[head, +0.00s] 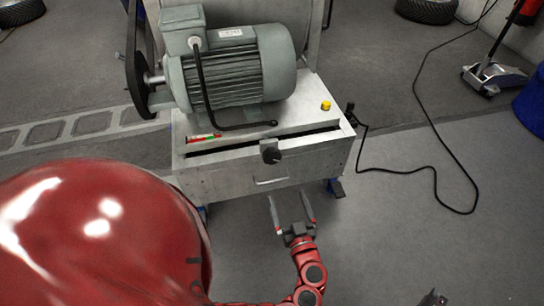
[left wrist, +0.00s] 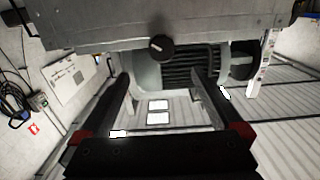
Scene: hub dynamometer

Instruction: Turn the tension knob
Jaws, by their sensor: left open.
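The tension knob (head: 271,152) is a black round knob on a grey block at the front of the metal machine cabinet. In the left wrist view the knob (left wrist: 161,47) shows a pale pointer line and lies beyond and between the fingertips. My left gripper (head: 290,198) is open and empty, below and in front of the knob and apart from it. Its two fingers also show in the left wrist view (left wrist: 160,80). A small dark part at the bottom right edge (head: 433,298) looks like the tip of my right gripper; the rest is cut off.
A grey-green motor (head: 235,70) sits on the cabinet (head: 230,181), with a belt and pulley at left. A yellow button (head: 326,105) is on the cabinet top. A drawer handle (head: 270,181) lies below the knob. A black cable (head: 435,165) lies on the floor at right.

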